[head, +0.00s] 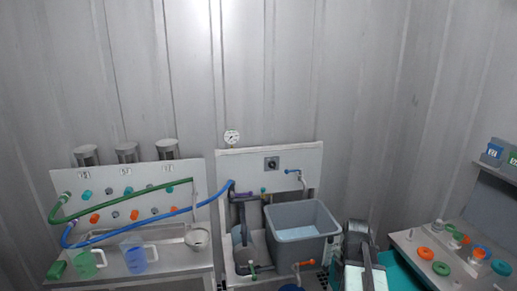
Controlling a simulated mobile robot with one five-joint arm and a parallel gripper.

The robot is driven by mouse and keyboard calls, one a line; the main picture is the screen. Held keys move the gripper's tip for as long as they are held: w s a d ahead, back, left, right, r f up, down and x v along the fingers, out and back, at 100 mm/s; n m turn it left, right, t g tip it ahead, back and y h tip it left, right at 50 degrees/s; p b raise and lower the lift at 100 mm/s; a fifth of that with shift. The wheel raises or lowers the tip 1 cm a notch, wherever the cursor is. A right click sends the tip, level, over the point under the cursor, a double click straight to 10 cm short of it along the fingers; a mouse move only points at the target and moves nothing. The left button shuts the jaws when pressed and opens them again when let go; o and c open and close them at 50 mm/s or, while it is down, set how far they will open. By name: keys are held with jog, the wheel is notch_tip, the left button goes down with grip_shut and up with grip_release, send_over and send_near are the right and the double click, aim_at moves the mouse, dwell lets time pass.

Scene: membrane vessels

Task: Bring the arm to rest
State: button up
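What looks like part of my own arm, dark grey with a pale panel, rises from the bottom edge, right of the middle in the head view. It stands just right of a grey tank. No gripper fingers can be made out, so I cannot see whether anything is held.
The grey tank (304,216) holds pale liquid. Left of it, a bench carries a green jug (85,265), a blue jug (134,258) and a white bowl (197,238). Green (125,195) and blue (160,212) hoses cross the valve panel. A grey bench (410,243) with coloured knobs stands at right.

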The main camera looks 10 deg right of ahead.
jog(key=w+a+f+m+b, duration=0.1)
jog(key=a+f+m+b, duration=0.1)
jog(key=a+m, duration=1.6)
jog(key=a+f, duration=0.1)
jog(key=a, duration=0.7)
jog(key=shift+w+f+m+b, duration=0.2)
jog(key=shift+m+b, duration=0.1)
jog(key=shift+m, duration=0.1)
